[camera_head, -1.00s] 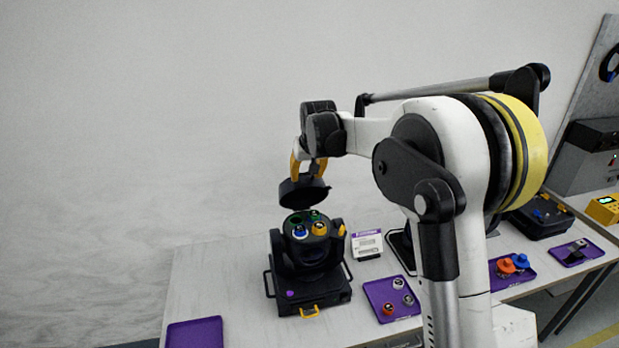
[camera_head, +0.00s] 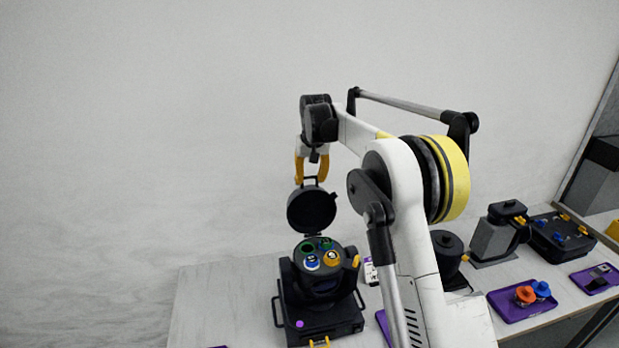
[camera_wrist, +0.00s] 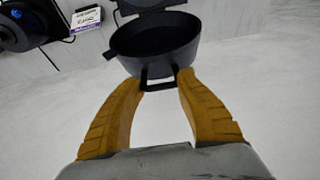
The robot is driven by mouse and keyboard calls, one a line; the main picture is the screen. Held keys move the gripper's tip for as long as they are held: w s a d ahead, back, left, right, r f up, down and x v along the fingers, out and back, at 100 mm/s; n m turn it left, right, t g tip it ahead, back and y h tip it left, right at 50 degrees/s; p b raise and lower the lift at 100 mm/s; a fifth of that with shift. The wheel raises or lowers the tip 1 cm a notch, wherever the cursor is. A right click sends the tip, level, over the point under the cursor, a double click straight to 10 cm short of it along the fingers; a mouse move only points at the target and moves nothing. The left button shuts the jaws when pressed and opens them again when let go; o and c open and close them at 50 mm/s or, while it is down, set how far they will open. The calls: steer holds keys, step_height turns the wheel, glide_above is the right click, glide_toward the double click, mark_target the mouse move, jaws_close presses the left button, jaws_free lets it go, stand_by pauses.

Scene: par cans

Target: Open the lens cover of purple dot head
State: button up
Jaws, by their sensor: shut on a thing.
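The purple dot head (camera_head: 322,290) is a black lamp head on a black base with a purple dot (camera_head: 299,324) at its front. Its round black lens cover (camera_head: 312,210) is hinged at the back and stands raised, near upright. Several coloured round parts show in the uncovered top of the head. My gripper (camera_head: 312,180) is shut on the cover's handle, above the head. In the wrist view the yellow fingers (camera_wrist: 159,78) hold the black handle (camera_wrist: 158,84) of the cover, and the hollow inside of the cover (camera_wrist: 155,38) shows.
A white label card (camera_wrist: 86,18) stands near the head. The table's left part (camera_head: 225,290) is bare.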

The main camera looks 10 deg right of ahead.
steer(key=shift+f, duration=0.1)
stand_by(0.3)
steer(key=o, duration=1.3)
steer(key=shift+d, duration=0.1)
steer(key=shift+w, duration=0.15)
steer(key=v, duration=1.2)
